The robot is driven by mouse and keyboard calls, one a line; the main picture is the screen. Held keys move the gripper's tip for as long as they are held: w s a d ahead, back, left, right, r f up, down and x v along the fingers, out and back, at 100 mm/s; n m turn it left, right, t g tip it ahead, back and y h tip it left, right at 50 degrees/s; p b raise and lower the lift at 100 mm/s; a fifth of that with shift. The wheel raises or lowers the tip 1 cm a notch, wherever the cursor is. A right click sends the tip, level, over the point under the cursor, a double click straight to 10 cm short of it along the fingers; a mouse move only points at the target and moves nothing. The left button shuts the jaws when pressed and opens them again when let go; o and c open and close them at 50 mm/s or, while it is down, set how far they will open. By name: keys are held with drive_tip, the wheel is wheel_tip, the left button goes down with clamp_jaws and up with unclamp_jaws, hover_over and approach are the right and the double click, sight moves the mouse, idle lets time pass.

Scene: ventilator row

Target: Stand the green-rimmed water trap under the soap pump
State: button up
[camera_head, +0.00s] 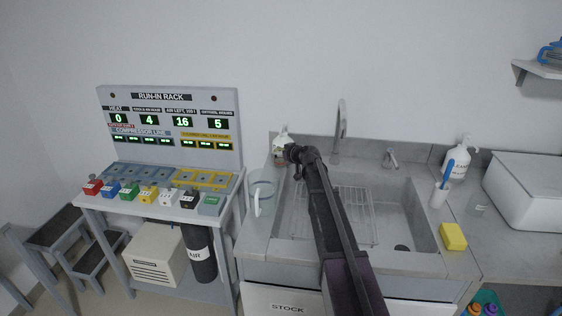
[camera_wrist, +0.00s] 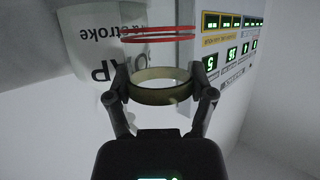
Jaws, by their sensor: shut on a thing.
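My gripper (camera_wrist: 165,92) is shut on a clear round vessel with a dull olive-green rim (camera_wrist: 160,97), which looks like the water trap. Two thin red rings (camera_wrist: 158,36) show beyond the rim; I cannot tell whether they belong to the same vessel. A white soap bottle (camera_wrist: 92,40) with partly hidden lettering stands close behind it. In the head view, this bottle (camera_head: 279,143) stands at the back left of the sink, and my gripper (camera_head: 287,155) is right beside it. The held vessel is mostly hidden there. Whether it touches the surface cannot be told.
A clear jug (camera_head: 262,190) stands left of the sink (camera_head: 400,215). The tall faucet (camera_head: 341,130) is at the back. A white pump bottle (camera_head: 459,158), a cup with a blue brush (camera_head: 440,194) and a yellow sponge (camera_head: 453,236) are at right. The run-in rack (camera_head: 170,100) is at left.

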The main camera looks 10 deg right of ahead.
drive_tip(key=shift+f+b, duration=0.75)
drive_tip(key=shift+f, duration=0.35)
drive_tip(key=shift+f, duration=0.2)
drive_tip(key=o, duration=0.9)
drive_tip(key=shift+r, duration=0.1)
drive_tip(key=shift+r, duration=0.1)
drive_tip(key=shift+r, duration=0.15)
drive_tip(key=p+v, duration=0.4)
drive_tip(key=v, duration=0.8)
drive_tip(key=shift+p, duration=0.3)
